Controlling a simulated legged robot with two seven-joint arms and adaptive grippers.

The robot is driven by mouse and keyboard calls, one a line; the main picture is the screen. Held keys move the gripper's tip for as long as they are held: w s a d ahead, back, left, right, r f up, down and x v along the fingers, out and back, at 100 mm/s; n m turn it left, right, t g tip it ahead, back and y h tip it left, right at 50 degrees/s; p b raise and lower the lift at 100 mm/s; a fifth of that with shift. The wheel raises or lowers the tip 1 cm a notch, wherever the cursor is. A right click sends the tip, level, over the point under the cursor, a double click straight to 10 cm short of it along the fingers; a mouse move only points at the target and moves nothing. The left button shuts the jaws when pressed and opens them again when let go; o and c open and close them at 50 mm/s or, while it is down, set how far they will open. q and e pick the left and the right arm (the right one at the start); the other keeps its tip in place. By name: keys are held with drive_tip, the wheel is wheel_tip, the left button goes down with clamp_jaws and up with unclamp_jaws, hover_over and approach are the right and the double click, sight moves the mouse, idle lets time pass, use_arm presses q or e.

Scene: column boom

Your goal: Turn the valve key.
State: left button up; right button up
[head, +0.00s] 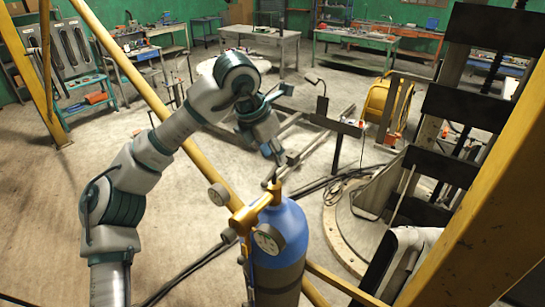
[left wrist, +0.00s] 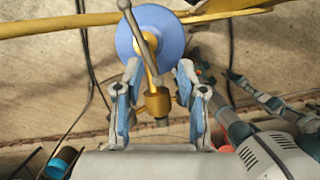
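A blue gas cylinder (head: 288,232) stands upright at the lower middle of the head view. On its top is a brass valve (head: 245,215) with round gauges. A thin grey metal bar, which looks like the valve key (left wrist: 139,38), lies across the cylinder top (left wrist: 172,28) in the left wrist view and reaches toward the brass fitting (left wrist: 157,100). My left gripper (head: 278,155) is above and behind the cylinder in the head view. In the left wrist view its fingers (left wrist: 160,72) are apart, either side of the brass fitting. Contact with the key is not visible. My right gripper cannot be made out.
A yellow beam (head: 145,90) slants behind the cylinder, and a thick yellow post (head: 490,210) stands at right. Dark cables (head: 325,180) lie on the floor. A yellow reel (head: 385,105) and workbenches (head: 260,35) stand farther back. Open floor lies left of the cylinder.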

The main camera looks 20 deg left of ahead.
use_arm(q)
drive_tip(key=d+v, duration=0.2)
drive_tip(key=v, duration=0.7)
drive_tip(key=shift+s+r, duration=0.3)
drive_tip(key=shift+s, duration=0.1)
drive_tip(key=shift+d, duration=0.1)
idle(0.3)
drive_tip(key=v, duration=1.2)
drive_tip(key=shift+w+f, duration=0.15)
drive_tip(key=shift+w, duration=0.05)
